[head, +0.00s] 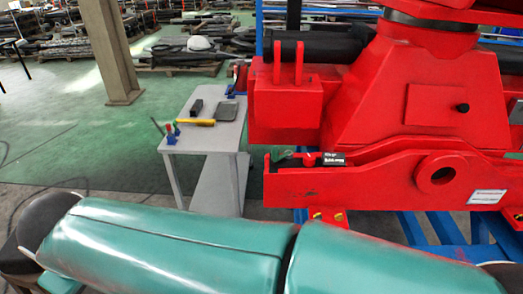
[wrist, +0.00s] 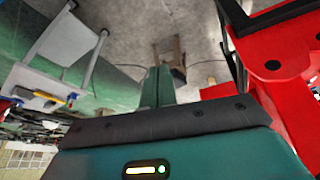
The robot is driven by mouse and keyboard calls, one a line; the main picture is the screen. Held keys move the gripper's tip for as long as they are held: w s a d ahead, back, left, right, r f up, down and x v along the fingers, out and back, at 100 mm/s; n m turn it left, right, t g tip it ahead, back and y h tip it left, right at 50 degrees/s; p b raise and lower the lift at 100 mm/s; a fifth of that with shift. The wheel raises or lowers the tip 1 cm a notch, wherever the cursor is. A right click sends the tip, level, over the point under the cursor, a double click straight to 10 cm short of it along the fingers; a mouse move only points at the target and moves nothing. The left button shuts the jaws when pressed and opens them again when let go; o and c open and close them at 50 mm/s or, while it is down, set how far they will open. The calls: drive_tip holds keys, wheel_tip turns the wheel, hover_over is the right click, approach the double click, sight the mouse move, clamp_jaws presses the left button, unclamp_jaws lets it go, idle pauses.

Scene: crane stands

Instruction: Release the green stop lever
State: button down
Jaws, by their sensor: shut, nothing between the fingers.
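The green stop lever (head: 283,155) shows in the head view as a small green piece at the left end of the lower red beam (head: 385,178). It lies beside a red part and a black block with a label (head: 334,159). I cannot make out the lever in the wrist view. My gripper (wrist: 158,70) shows in the wrist view, with its two teal fingers together and nothing between them. The red crane stand (wrist: 284,66) is to the right of the fingers there, apart from them. My gripper's fingers do not show in the head view.
A grey table (head: 216,138) stands left of the red stand, with a yellow-handled hammer (head: 196,122) and small tools on it. A blue frame (head: 447,229) supports the red stand. A beige column (head: 105,55) stands farther back. Green floor at left is open.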

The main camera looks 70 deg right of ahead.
drive_tip(key=s+d+f+m+g+h, duration=0.1)
drive_tip(key=d+g, duration=0.5)
drive_tip(key=d, duration=0.8)
drive_tip(key=s+d+f+m+g+h, duration=0.2)
drive_tip(key=d+m+g+h, duration=0.3)
drive_tip(key=d, duration=1)
drive_tip(key=s+d+f+m+g+h, duration=0.1)
drive_tip(key=d+g, duration=0.6)
drive_tip(key=d, duration=0.8)
drive_tip(key=s+m+h, duration=0.1)
drive_tip(key=m+h, duration=0.1)
drive_tip(key=h, duration=0.1)
drive_tip(key=shift+s+f, duration=0.2)
drive_tip(key=shift+s, duration=0.15)
drive_tip(key=shift+s+d, duration=0.1)
drive_tip(key=s+d, duration=0.3)
drive_tip(key=s, duration=0.7)
drive_tip(key=shift+s+d, duration=0.35)
drive_tip(key=shift+s, duration=0.05)
